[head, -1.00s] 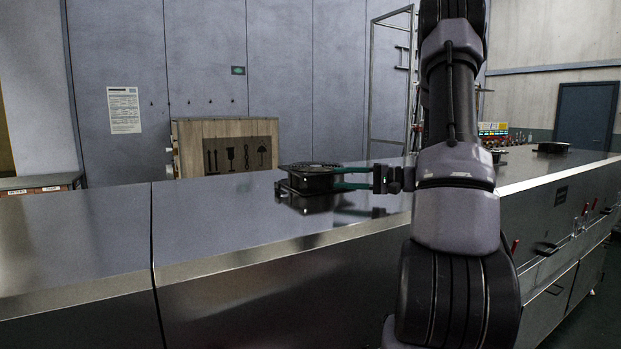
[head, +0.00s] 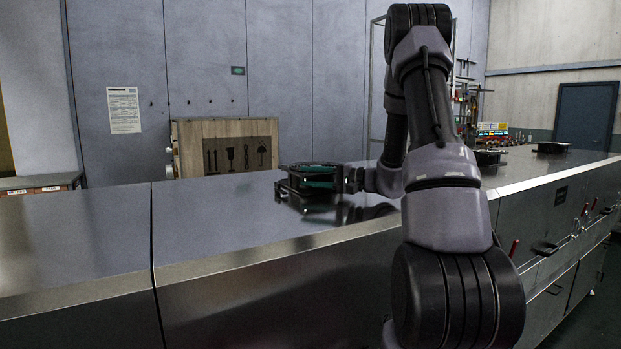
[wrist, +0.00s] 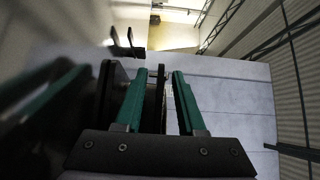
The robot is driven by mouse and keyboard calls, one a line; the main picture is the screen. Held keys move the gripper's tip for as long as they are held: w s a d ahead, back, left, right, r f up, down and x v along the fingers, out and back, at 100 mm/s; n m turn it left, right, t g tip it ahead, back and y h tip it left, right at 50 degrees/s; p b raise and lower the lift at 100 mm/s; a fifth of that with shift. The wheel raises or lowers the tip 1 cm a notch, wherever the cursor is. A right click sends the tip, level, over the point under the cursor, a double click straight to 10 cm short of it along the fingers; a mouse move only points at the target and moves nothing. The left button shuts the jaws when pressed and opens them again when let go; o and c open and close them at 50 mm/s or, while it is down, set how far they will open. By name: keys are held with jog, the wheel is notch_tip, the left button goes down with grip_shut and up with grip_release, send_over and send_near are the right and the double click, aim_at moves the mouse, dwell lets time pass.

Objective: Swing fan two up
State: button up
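A black, square fan unit (head: 302,180) with a round grille on top lies flat on the steel dryer top (head: 215,215), left of my arm. My gripper (head: 318,178) is at its right side, with its green fingers reaching along and over the unit. In the wrist view, the two green fingers (wrist: 158,90) stand apart. A thin dark edge (wrist: 160,85) of the fan unit lies between them, nearer the left finger. I cannot tell whether a finger touches it. No number on the unit is legible.
Two more dark fan units, one partly behind my arm (head: 488,155) and one farther back (head: 552,147), sit on the dryer top to the right. A wooden crate (head: 190,150) stands behind the dryer. Red-handled levers (head: 514,247) line the right front. The left dryer top is clear.

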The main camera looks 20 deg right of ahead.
grip_shut()
dwell(1.4)
